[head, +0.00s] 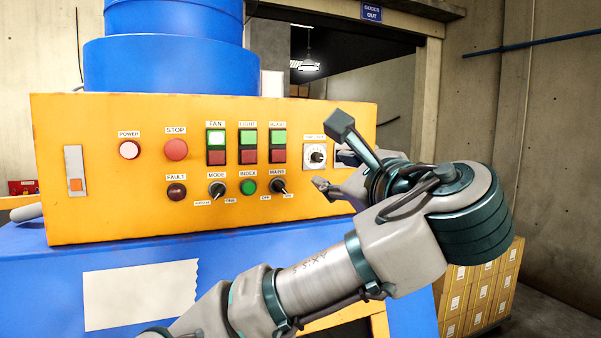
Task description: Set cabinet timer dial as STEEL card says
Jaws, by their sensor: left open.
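The timer dial (316,156) is a round knob on a white square plate at the right end of the orange cabinet panel (100,215). Its scale and pointer are too small to read. My left gripper (334,156) is open at the dial's right, its fingers spread above and below the dial's height. One fingertip is up to the right of the dial and one is below it. I cannot tell whether any finger touches the dial. No card with a readable STEEL label shows. My right gripper is not in view.
Near the dial are green and red push buttons (279,146) and the MAINS switch (278,186). A MODE switch (217,189) and red STOP button (176,149) are farther left. A blank pale sheet (140,293) is on the blue front. Stacked boxes (480,290) stand at right.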

